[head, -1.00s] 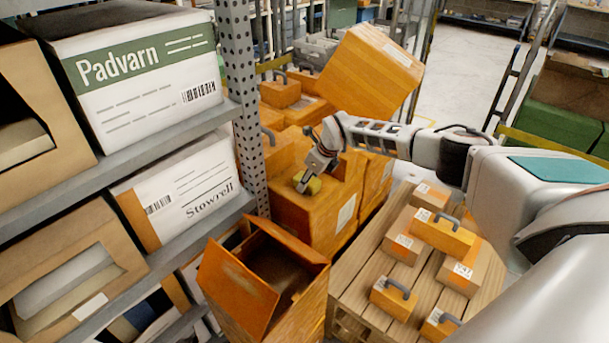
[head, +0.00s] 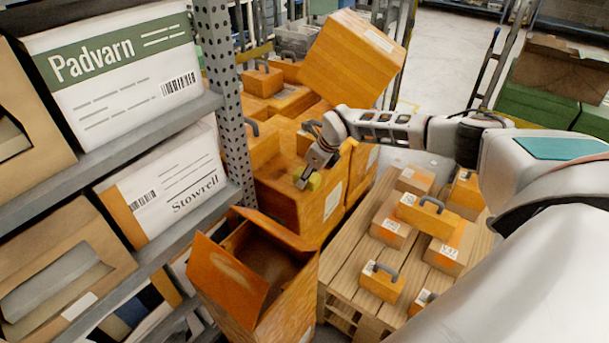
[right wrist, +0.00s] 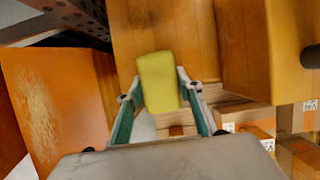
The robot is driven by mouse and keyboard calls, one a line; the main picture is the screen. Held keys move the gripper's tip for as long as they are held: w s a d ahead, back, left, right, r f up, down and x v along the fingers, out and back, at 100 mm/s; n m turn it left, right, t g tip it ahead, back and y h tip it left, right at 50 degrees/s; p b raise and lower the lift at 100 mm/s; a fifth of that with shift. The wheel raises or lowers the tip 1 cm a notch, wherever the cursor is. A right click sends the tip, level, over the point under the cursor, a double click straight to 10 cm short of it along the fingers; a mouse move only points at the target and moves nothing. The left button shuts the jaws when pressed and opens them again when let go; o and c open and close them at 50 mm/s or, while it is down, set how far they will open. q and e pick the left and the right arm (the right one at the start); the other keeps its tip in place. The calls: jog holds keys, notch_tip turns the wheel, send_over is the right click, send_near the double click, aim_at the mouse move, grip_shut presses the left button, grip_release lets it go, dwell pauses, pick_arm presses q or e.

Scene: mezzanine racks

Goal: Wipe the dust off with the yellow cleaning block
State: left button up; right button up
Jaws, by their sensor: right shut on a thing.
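The yellow cleaning block (head: 314,182) is held in my right gripper (head: 307,178), in front of the tall orange box in the head view. In the right wrist view the block (right wrist: 158,82) sits between the two fingers of the gripper (right wrist: 160,96), which are shut on it. A pale, speckled patch that looks like dust (right wrist: 36,112) lies on an orange panel at the left, apart from the block. In the head view a pale smear shows on the flap (head: 228,281) of the open orange box. My left gripper is not in view.
The open orange box (head: 292,305) stands beside a metal rack post (head: 222,100). Rack shelves (head: 150,133) with cartons fill the left. A wooden pallet (head: 345,270) with several orange cases is at the right. A tilted orange box (head: 350,65) stands behind my gripper.

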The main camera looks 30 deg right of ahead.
aim_at(302, 171)
jog(key=shift+r, duration=0.35)
jog(key=shift+w+r, duration=0.1)
jog(key=shift+r, duration=2.65)
jog(key=shift+r, duration=1.5)
jog(key=shift+a, duration=0.1)
